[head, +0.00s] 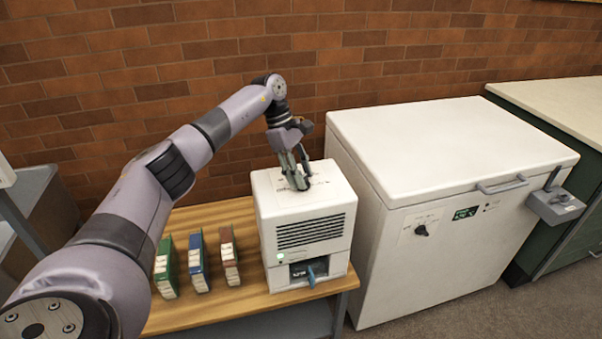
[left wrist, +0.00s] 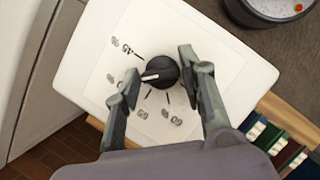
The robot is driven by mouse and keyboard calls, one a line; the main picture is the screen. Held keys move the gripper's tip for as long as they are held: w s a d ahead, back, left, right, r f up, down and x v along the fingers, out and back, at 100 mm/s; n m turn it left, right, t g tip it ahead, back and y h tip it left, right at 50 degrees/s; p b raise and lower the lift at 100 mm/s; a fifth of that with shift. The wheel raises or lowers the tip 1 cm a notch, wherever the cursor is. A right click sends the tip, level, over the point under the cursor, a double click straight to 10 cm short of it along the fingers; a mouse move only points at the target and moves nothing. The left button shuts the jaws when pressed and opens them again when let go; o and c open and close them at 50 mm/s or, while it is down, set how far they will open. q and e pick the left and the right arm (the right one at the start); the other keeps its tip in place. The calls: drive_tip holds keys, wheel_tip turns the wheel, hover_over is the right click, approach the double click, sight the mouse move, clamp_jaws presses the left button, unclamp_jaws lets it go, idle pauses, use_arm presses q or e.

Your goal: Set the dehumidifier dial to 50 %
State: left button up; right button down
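The white dehumidifier (head: 305,213) stands on the wooden table beside the white chest freezer. My left gripper (head: 301,183) points down over its top, with its fingers apart. In the left wrist view the black dial (left wrist: 158,72) sits on a pale printed scale, between the two open fingers of my left gripper (left wrist: 160,68). I cannot tell whether either finger touches it. The dial's white pointer aims left in that view, toward a partly covered mark near the left finger. A 45 label is readable at upper left; other numbers are small. My right gripper is not in view.
Green (head: 166,266), blue (head: 198,262) and red (head: 229,256) archival boxes stand on the wooden table (head: 245,308), left of the dehumidifier. The chest freezer (head: 440,145) has its own dark knob (head: 421,230) and green display. A brick wall is behind.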

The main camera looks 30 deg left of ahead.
use_arm(q)
drive_tip(key=o, duration=0.3)
drive_tip(key=v, duration=1.2)
idle(0.3)
